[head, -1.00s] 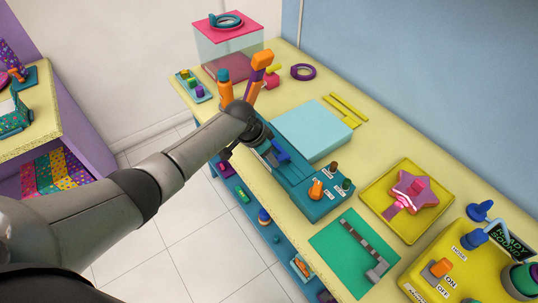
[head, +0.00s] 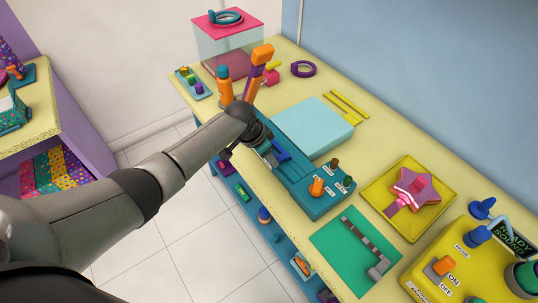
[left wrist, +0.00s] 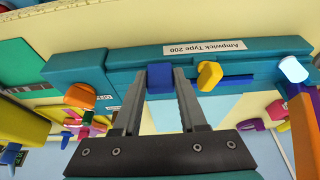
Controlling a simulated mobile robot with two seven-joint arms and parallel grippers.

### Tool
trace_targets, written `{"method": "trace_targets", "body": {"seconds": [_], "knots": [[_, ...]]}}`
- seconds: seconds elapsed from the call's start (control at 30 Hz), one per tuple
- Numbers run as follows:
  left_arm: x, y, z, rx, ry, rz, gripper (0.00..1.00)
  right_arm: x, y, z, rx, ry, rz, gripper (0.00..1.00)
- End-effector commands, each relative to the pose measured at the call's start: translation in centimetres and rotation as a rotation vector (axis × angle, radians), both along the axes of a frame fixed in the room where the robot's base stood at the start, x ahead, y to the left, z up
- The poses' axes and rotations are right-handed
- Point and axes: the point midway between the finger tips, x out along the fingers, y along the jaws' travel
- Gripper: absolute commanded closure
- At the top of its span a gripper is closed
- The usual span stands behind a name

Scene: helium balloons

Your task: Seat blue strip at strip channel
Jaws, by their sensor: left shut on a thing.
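A teal machine (head: 310,203) labelled "Ampwick Type 200" lies along the table's front edge. My left gripper (head: 277,154) is low over its left part. In the left wrist view, the left gripper (left wrist: 160,88) is shut on a small blue piece (left wrist: 160,77), which I take for the blue strip. The blue piece also shows in the head view (head: 281,150). It is against the teal machine (left wrist: 120,72). I cannot tell which part is the strip channel or whether the piece sits in it. My right gripper is not in view.
A pale blue slab (head: 313,128) lies behind the machine, with yellow bars (head: 348,104) beyond. An orange bottle (head: 225,88) stands close to my left arm. A green mat (head: 340,255), a yellow tray (head: 375,195) with a pink star (head: 413,187), and a yellow console (head: 430,280) fill the right side.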

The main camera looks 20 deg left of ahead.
Motion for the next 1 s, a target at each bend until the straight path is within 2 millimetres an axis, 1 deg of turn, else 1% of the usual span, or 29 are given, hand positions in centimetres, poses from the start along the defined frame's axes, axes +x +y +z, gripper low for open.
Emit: {"method": "trace_targets", "body": {"seconds": [0.47,0.5,0.8,1.0], "knots": [[0.0,0.0,-1.3,0.001,0.001,0.0,1.0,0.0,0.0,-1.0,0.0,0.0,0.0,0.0],[0.0,0.0,-1.2,0.001,0.001,0.0,0.56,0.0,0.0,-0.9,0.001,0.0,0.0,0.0],[0.0,0.0,-1.2,0.0,0.0,0.0,0.24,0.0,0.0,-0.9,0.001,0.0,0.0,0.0],[0.0,0.0,-1.2,0.0,0.0,0.0,0.24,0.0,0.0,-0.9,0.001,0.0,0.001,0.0]]}}
